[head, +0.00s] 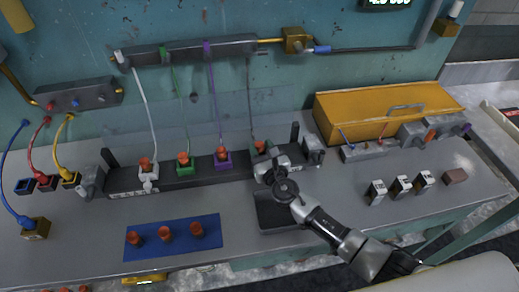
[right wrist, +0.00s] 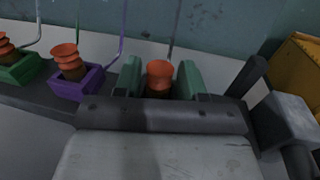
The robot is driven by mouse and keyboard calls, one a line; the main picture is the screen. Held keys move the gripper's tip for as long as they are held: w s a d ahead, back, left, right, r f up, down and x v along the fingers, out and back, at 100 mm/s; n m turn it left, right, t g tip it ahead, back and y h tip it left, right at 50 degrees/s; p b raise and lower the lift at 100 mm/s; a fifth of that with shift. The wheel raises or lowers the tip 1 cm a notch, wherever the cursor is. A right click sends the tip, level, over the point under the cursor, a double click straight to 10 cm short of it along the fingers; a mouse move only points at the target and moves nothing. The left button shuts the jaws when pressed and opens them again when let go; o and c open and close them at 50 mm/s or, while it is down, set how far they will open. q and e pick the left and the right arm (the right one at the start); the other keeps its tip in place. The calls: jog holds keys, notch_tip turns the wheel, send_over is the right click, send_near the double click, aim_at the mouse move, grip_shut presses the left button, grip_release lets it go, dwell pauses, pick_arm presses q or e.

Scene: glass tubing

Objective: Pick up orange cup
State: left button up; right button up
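An orange cup (right wrist: 159,75) stands at the right end of the dark rack (head: 198,179), and its top shows in the head view (head: 261,146). My right gripper (right wrist: 161,82) is over this place, with a green finger pad on each side of the cup. Narrow gaps show between pads and cup, so it looks open. The cup's lower part is hidden by the gripper's dark bar. More orange cups sit in the purple holder (head: 222,165), the green holder (head: 184,169) and the white holder (head: 148,176). My left gripper is out of view.
A blue mat (head: 172,250) with three orange pieces lies at the front. A yellow box (head: 380,112) stands at the back right. Thin tubes hang from a bar (head: 190,50) to the holders. Small blocks (head: 401,184) stand at the right.

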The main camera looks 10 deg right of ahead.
jog(key=c, duration=0.6)
jog(key=shift+r, duration=0.4)
notch_tip(320, 180, up, 4)
jog(key=shift+r+p, duration=0.1)
jog(key=shift+p, duration=1.15)
jog(key=s+d+r, duration=0.6)
jog(key=s+d, duration=0.2)
jog(key=d, duration=0.1)
jog(key=s+h+b, duration=0.1)
jog(key=s, duration=0.3)
jog(key=s+f+m+h+b, duration=0.1)
jog(key=s, duration=0.3)
jog(key=s+f+m+h+b, duration=0.1)
jog(key=s, duration=0.4)
jog(key=shift+a+b, duration=0.35)
jog(key=shift+a, duration=0.05)
